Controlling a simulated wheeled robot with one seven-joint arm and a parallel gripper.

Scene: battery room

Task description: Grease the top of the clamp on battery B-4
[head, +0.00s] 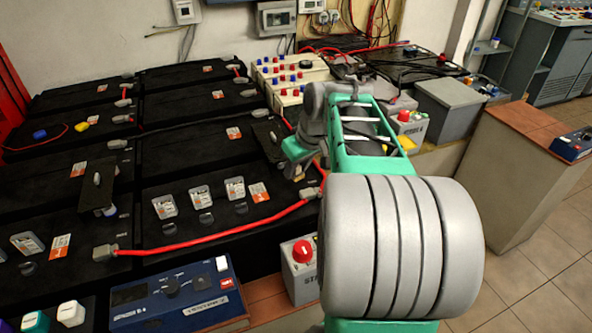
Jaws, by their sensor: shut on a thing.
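Several large black batteries (190,182) fill the left and middle of the view. Their labels are too small for me to tell which is B-4. Grey clamps sit on the posts: one at the near left (105,252) and one at the right (311,193), joined by a red cable (230,231). I see no clear grease on either clamp. My gripper (298,158) is over the right side of the batteries, near the right clamp.
A blue instrument box (172,302) stands at the front. A grey box with a red knob (301,268) is close beside my arm. A white panel with blue and red knobs (288,78) and a grey box (450,108) stand behind. Tiled floor (545,255) is clear at right.

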